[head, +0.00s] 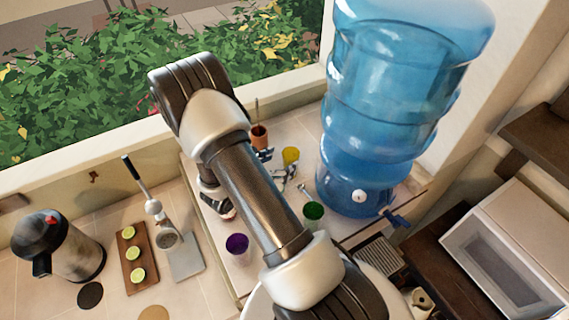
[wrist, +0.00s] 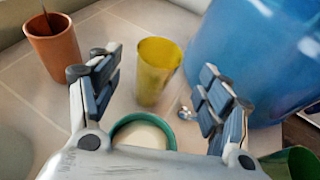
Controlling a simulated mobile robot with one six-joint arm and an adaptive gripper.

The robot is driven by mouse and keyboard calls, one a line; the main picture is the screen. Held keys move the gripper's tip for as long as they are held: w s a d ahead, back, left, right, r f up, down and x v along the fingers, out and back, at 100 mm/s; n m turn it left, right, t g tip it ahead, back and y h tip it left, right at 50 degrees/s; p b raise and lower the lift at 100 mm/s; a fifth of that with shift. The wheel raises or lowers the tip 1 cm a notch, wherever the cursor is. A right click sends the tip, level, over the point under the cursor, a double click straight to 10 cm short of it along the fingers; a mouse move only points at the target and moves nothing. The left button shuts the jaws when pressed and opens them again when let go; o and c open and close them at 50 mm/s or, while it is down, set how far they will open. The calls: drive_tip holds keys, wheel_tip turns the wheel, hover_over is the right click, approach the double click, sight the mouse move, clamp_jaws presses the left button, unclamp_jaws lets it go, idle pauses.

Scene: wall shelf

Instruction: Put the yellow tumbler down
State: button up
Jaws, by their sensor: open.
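The yellow tumbler (head: 291,155) stands upright on the tiled counter, left of the big blue water bottle. In the wrist view the yellow tumbler (wrist: 157,72) appears between my two fingers, with bare counter visible on both sides of it. My gripper (wrist: 160,78) is open, and neither finger touches the tumbler. In the head view my gripper (head: 280,171) is partly hidden by my arm, close to the tumbler's near side.
The blue water bottle (head: 365,130) stands close on the right. A terracotta cup (wrist: 55,52) stands on the left. A green-rimmed cup (wrist: 142,120) is below my gripper. A green tumbler (head: 313,212) and a purple tumbler (head: 237,244) stand nearer.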

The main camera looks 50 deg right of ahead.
sight(295, 151)
drive_tip(key=x, duration=0.4)
drive_tip(key=p+x, duration=0.1)
drive_tip(key=x, duration=0.1)
drive_tip(key=shift+w+d+r, duration=0.15)
drive_tip(key=shift+d+r, duration=0.1)
drive_tip(key=shift+d, duration=0.15)
drive_tip(key=shift+a, duration=0.1)
drive_tip(key=c, duration=1.6)
clamp_jaws()
drive_tip(key=shift+r, duration=0.15)
